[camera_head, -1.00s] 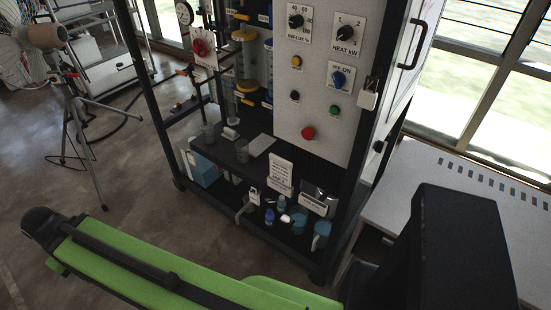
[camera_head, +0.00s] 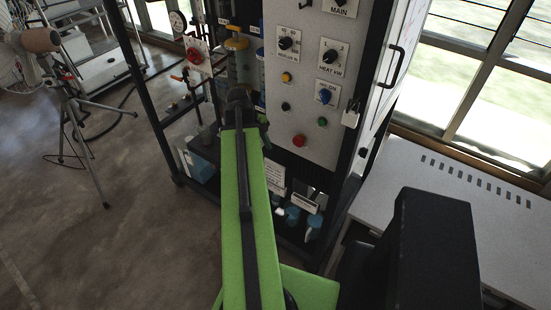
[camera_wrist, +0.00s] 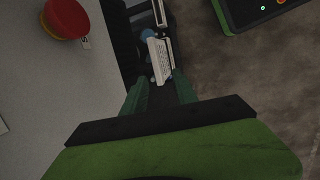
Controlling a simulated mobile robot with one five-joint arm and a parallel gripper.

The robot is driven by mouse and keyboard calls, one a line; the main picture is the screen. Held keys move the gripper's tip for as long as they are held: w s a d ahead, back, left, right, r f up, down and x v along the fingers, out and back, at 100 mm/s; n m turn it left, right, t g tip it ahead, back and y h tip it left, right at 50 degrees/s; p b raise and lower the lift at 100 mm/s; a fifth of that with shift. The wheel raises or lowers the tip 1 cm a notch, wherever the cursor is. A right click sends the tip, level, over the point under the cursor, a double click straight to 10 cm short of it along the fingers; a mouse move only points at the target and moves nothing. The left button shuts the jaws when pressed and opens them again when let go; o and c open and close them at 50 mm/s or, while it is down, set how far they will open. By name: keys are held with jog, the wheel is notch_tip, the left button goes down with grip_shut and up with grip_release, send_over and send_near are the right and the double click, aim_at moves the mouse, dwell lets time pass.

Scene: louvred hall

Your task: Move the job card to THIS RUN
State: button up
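A white printed card (camera_head: 275,176) stands at the front of the low dark shelf in the rack, partly covered by my green arm in the head view. A white printed piece, probably the same card, shows in the wrist view (camera_wrist: 160,62), just beyond my fingertips. I cannot read whether it is the job card. A smaller white label (camera_head: 304,203) is to its right; its words are too small to read, and I cannot pick out THIS RUN. My gripper (camera_wrist: 160,82) has its two green fingers apart, with nothing visibly held.
The panel carries knobs and a red button (camera_head: 299,141), which is close at upper left in the wrist view (camera_wrist: 66,18). Blue cups (camera_head: 313,226) stand on the low shelf. A white bench (camera_head: 440,210) is at right, a tripod (camera_head: 85,130) at left.

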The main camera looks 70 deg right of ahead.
aim_at(274, 163)
jog(key=b+x, duration=0.6)
jog(key=x, duration=0.1)
jog(key=b+x, duration=0.3)
jog(key=b, duration=0.1)
jog(key=shift+s+d, duration=0.25)
jog(key=shift+s, duration=0.2)
grip_shut()
dwell(1.1)
